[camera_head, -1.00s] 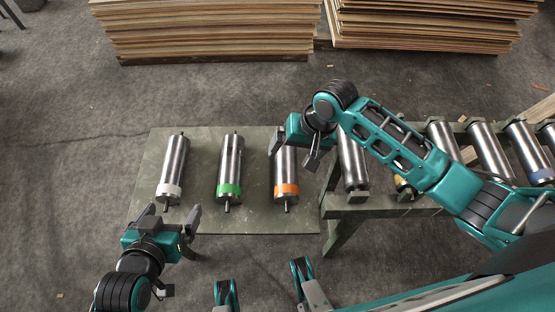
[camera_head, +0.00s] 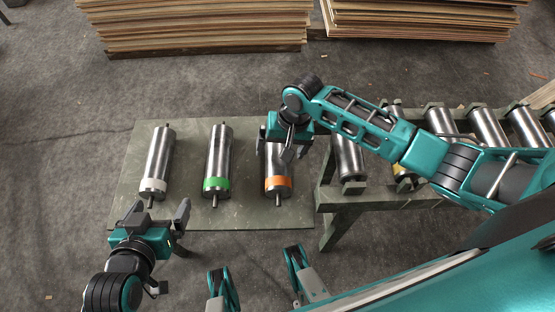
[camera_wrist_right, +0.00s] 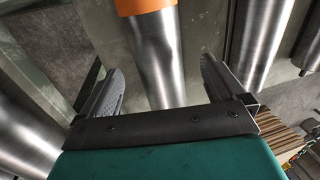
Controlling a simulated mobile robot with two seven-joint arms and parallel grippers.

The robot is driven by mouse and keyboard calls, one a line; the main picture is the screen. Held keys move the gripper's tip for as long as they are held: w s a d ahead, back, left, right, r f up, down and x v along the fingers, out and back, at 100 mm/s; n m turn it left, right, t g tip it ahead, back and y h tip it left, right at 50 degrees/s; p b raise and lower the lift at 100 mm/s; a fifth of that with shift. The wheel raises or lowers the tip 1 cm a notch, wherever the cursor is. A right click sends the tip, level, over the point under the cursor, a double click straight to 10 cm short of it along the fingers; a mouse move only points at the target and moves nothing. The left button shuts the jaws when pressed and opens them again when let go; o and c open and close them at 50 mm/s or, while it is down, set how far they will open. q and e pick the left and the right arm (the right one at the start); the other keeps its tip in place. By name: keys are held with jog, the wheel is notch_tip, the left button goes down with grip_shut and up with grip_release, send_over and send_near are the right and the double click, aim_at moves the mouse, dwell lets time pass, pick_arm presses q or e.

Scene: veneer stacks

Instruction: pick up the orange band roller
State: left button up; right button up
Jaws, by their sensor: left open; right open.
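The orange band roller is a steel cylinder (camera_head: 277,168) with an orange band (camera_head: 278,187) at its near end, lying on the flat board. My right gripper (camera_head: 276,149) is open over its far part, hiding its far end in the head view. In the right wrist view the roller (camera_wrist_right: 160,60) runs between the two open fingers (camera_wrist_right: 165,88), with its orange band (camera_wrist_right: 146,6) at the top edge. I cannot tell whether the fingers touch it. My left gripper (camera_head: 160,211) is open and empty near the board's front left, close to the white band roller.
A green band roller (camera_head: 218,160) and a white band roller (camera_head: 158,160) lie left of it on the board (camera_head: 255,215). A stand (camera_head: 342,210) with several more rollers adjoins on the right. Wood veneer stacks (camera_head: 195,25) stand behind.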

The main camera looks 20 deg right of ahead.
jog(key=f, duration=0.1)
jog(key=f+b, duration=0.1)
jog(key=f, duration=0.2)
jog(key=shift+w+a+f, duration=0.1)
jog(key=shift+a, duration=0.15)
pick_arm(q)
jog(key=f, duration=0.2)
jog(key=shift+s+f, duration=0.2)
jog(key=shift+f, duration=0.1)
jog(key=shift+d, duration=0.15)
pick_arm(e)
jog(key=shift+c, duration=0.4)
jog(key=shift+c, duration=0.7)
jog(key=c, duration=0.9)
jog(key=shift+c, duration=0.7)
pick_arm(q)
jog(key=shift+r, duration=0.1)
